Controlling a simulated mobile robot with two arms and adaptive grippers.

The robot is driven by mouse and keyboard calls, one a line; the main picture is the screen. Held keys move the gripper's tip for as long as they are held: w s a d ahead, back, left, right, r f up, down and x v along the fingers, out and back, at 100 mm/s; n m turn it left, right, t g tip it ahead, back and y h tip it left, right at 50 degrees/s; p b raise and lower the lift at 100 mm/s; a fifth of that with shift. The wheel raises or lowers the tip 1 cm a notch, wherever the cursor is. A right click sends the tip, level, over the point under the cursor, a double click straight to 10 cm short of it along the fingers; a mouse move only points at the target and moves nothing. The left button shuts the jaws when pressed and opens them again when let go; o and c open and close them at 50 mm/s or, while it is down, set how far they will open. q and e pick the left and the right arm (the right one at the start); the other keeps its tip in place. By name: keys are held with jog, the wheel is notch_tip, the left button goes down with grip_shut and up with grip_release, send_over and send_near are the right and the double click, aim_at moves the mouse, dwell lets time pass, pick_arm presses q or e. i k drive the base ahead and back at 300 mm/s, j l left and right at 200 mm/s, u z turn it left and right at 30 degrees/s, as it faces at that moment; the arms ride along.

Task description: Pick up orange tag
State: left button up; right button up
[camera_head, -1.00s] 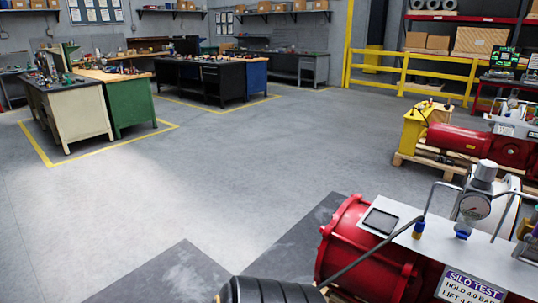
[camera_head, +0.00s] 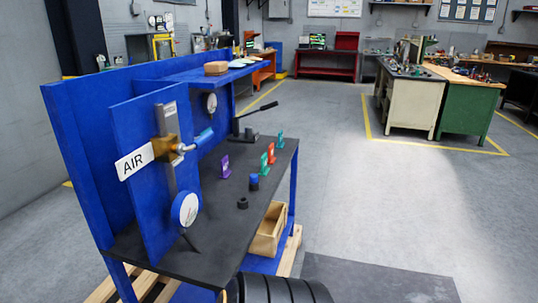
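A small upright orange-red tag (camera_head: 271,154) stands on the dark top of the blue workbench (camera_head: 172,280), toward its right edge. A purple tag (camera_head: 225,166) stands farther left. All the tags are small in this view, and any lettering is too small to read. Neither of my grippers is in view.
The bench carries an upright blue panel with an AIR sign (camera_head: 134,163), a brass valve (camera_head: 166,148) and a round gauge (camera_head: 185,208). Small dark cylinders (camera_head: 243,203) stand near the tags. A wooden box (camera_head: 268,232) sits below the top. Open floor lies to the right.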

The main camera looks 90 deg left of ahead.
aim_at(271, 159)
jog(key=u, duration=3.35)
